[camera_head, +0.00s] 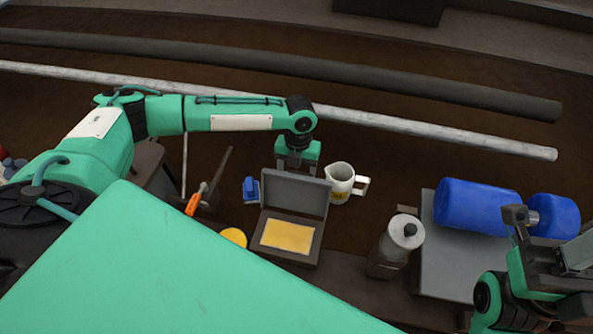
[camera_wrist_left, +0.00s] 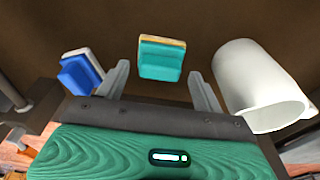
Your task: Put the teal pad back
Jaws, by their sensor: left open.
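The teal pad (camera_wrist_left: 160,58), a small block with a tan layer along its far edge, shows in the left wrist view. It is between the spread fingers of my left gripper (camera_wrist_left: 158,70), with visible gaps on both sides. My left gripper (camera_head: 296,165) is open and points down behind the raised lid of a grey case (camera_head: 296,192) in the head view. The lid hides its fingertips, and I cannot make out the teal pad there. My right gripper (camera_head: 545,235) is at the lower right; its jaw opening is unclear.
A blue block (camera_head: 251,190) stands left of the left gripper, and a white mug (camera_head: 341,183) stands right. The open case holds a yellow panel (camera_head: 288,236). A lidded canister (camera_head: 396,245) and blue cylinders (camera_head: 475,207) on a grey slab (camera_head: 450,265) are farther right.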

